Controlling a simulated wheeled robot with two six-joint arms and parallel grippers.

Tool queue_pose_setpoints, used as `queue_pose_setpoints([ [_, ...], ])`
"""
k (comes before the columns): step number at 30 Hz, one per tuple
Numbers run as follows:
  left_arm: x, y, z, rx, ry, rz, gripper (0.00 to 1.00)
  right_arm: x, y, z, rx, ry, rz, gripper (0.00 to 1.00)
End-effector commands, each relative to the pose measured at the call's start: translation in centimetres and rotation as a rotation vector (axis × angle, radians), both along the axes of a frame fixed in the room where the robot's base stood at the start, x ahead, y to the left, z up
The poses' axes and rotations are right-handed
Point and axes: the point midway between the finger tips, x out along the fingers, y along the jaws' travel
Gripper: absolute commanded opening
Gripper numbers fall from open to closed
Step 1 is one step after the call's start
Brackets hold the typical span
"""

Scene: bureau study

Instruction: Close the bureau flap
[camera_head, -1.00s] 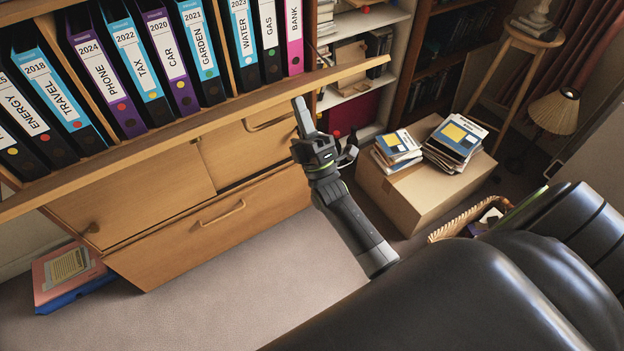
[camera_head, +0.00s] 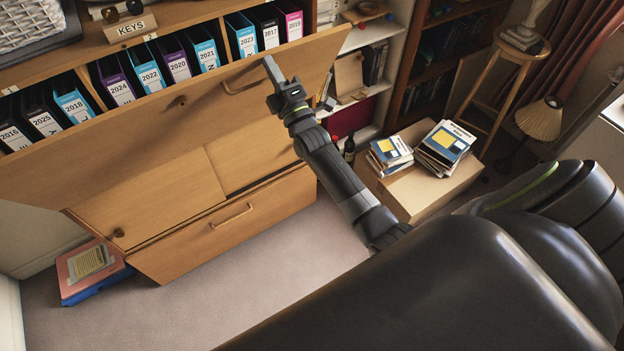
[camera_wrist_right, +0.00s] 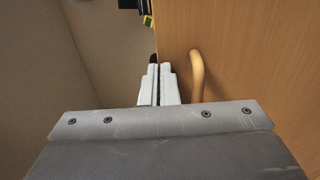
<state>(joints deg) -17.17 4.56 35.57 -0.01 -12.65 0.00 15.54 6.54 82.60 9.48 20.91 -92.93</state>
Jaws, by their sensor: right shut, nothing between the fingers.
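The bureau flap (camera_head: 130,140) is a wide wooden panel, tilted steeply upward and partly open. It covers the lower part of the binder row, and the binder tops show above its edge. Its outer face carries a bow handle (camera_head: 245,82) and a small dark keyhole fitting (camera_head: 180,101). My right gripper (camera_head: 270,68) is shut and empty, at the flap's outer face just right of the handle. Contact is hard to tell. My left gripper is out of view.
Binders (camera_head: 160,65) stand inside the bureau. Below the flap are a cupboard door and a drawer (camera_head: 225,225). A cardboard box (camera_head: 425,190) with books stands at right. Folders (camera_head: 90,270) lie on the floor at left. The carpet (camera_head: 270,270) in front is clear.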

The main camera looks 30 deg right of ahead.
Motion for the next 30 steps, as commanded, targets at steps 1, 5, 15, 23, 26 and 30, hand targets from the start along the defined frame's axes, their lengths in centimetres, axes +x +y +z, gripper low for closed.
queue_pose_setpoints([
  [1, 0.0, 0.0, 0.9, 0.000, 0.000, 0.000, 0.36, 1.2, 0.1, 1.5, 0.000, -0.007, 0.002, 0.00],
  [5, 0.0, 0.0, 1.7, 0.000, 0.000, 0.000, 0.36, 3.8, 0.1, 2.8, -0.002, -0.008, 0.000, 0.00],
  [15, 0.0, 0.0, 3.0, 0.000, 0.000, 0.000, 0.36, 9.0, 0.3, 4.7, -0.002, 0.062, 0.001, 0.00],
  [23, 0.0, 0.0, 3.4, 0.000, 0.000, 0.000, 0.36, 10.7, 0.4, 4.9, -0.004, 0.116, 0.000, 0.00],
  [26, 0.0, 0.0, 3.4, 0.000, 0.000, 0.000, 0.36, 10.9, 0.4, 4.9, -0.004, 0.123, 0.000, 0.00],
  [30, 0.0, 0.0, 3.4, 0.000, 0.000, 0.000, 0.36, 11.0, 0.4, 4.8, -0.004, 0.127, 0.000, 0.00],
])
